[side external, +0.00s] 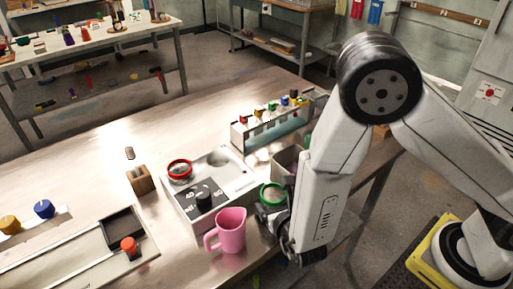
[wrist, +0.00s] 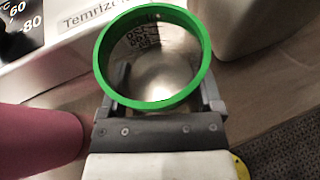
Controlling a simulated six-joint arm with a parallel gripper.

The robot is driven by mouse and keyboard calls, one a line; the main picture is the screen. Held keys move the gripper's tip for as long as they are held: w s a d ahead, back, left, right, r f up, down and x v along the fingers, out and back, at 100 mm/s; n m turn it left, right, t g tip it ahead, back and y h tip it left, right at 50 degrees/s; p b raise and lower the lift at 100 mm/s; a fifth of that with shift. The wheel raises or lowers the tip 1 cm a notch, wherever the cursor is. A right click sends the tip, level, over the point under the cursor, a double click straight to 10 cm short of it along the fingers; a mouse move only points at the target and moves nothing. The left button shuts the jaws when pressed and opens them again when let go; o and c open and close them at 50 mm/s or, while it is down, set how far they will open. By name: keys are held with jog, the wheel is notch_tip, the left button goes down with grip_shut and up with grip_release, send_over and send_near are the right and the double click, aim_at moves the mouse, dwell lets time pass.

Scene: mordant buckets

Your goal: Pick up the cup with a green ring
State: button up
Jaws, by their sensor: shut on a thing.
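The cup with a green ring (wrist: 151,104) is between the two fingers of my gripper (wrist: 160,98) in the wrist view. Its green rim faces the camera and its inside looks metallic and empty. In the side external view the green-ringed cup (side external: 272,194) is at the table's near right part, beside the white device, with my gripper (side external: 268,215) shut on it. The arm hides part of the cup. I cannot tell whether its base touches the table.
A pink jug (side external: 232,232) stands close to the left of my gripper. A rack (side external: 262,128) of colored-top bottles stands behind. A grey box (side external: 284,162) is close behind the cup.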

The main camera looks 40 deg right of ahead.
jog(key=shift+r, duration=0.35)
notch_tip(320, 180, up, 9)
dwell(1.4)
jog(key=shift+r, duration=0.15)
jog(key=shift+w, duration=0.1)
dwell(0.8)
jog(key=w+m+g+h, duration=0.1)
jog(key=w, duration=0.1)
jog(key=w+m+h, duration=0.2)
jog(key=w, duration=0.1)
jog(key=w+d+m+g+h, duration=0.1)
jog(key=w, duration=0.2)
jog(key=shift+w+m+g+h, duration=0.1)
jog(key=shift+m+g+h, duration=0.2)
jog(key=shift+h, duration=0.1)
jog(key=shift+w+d+f+m+g+h, duration=0.2)
jog(key=shift+w+m+g+h, duration=0.25)
jog(key=shift+w, duration=0.2)
jog(key=shift+w+d+f+m+g+h, duration=0.15)
jog(key=shift+w+m+g+h, duration=0.2)
jog(key=shift+w+m, duration=0.25)
jog(key=shift+w+d+f+m+g+h, duration=0.15)
jog(key=shift+w+f+m+g+h, duration=0.25)
jog(key=shift+w+m+g, duration=0.2)
jog(key=shift+w+d+f+m+g+h, duration=0.15)
jog(key=shift+w+f+m+g+h, duration=0.1)
jog(key=shift+w+m+g+h, duration=0.25)
jog(key=shift+w, duration=0.1)
